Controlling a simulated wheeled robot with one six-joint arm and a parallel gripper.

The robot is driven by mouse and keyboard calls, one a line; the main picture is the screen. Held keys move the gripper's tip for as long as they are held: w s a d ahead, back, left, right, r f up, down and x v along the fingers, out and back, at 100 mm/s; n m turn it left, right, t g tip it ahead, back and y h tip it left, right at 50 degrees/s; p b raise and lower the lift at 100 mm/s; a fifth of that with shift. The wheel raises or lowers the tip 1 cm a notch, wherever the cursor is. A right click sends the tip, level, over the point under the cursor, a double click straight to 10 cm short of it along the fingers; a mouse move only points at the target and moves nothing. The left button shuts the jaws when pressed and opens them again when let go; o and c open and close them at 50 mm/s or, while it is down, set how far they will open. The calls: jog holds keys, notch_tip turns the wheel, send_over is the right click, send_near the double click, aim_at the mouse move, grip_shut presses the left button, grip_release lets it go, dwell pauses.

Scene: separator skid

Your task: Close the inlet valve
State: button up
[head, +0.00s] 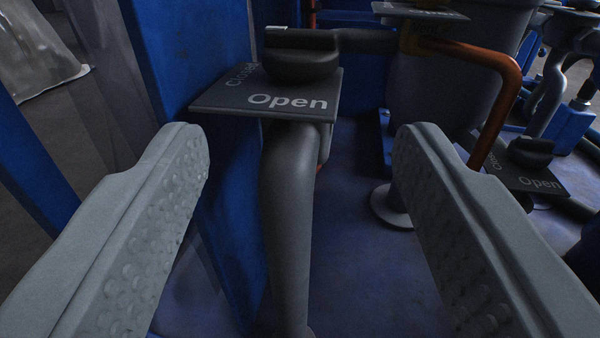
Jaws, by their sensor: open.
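A valve with a black handle (345,41) sits on top of a dark label plate (225,100) in the upper middle. The plate reads "Open" on its front edge and "Closed" on its left edge. A thick grey pipe (287,215) runs down below the plate. No label names this valve as the inlet valve. My gripper (302,140) is open and empty. Its two grey, dimpled fingers stand left and right of the pipe, nearer to me and lower in the picture than the plate.
A blue upright post (195,50) stands close on the left. An orange-brown pipe (497,95) bends down on the right. Another valve plate (530,181) marked "Open" and "Closed" is at far right, and a third plate (420,10) is at the top. A grey vessel stands behind.

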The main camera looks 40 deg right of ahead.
jog(key=shift+v, duration=1.05)
jog(key=shift+r, duration=0.1)
